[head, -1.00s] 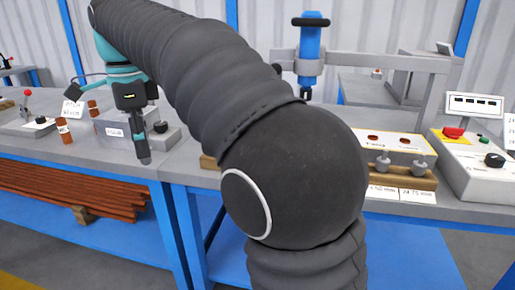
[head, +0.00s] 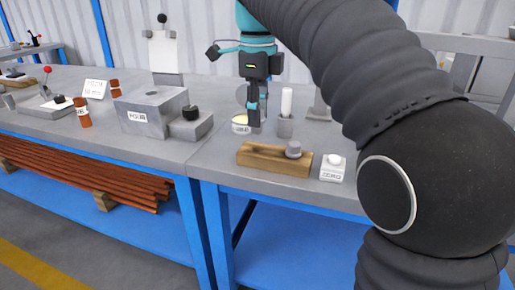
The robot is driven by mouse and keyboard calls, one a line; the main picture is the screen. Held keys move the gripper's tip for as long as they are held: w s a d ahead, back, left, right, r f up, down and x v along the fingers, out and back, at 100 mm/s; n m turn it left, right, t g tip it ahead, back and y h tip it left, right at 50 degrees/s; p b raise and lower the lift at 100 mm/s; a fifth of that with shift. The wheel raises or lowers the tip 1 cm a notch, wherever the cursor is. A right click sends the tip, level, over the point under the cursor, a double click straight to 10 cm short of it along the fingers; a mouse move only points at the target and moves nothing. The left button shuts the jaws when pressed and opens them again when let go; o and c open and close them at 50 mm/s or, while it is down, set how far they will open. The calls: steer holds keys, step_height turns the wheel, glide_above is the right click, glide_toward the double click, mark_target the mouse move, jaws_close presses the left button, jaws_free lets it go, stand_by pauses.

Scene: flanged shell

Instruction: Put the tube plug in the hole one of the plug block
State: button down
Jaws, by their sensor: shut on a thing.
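A wooden holder (head: 262,160) with a grey knob-like piece (head: 293,150) lies in front of the gripper. A white button box (head: 333,171) is beside it. A grey cup (head: 285,126) holds a white rod. A black-knobbed box (head: 190,124) and copper-coloured cylinders (head: 84,112) are left.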

mark_target(257, 133)
steer(key=shift+f+b, duration=0.6)
steer(key=shift+f, duration=2.5)
steer(key=shift+f, duration=0.1)
steer(key=c, duration=0.8)
jaws_free()
step_height(257, 133, up, 12)
steer(key=p, duration=0.3)
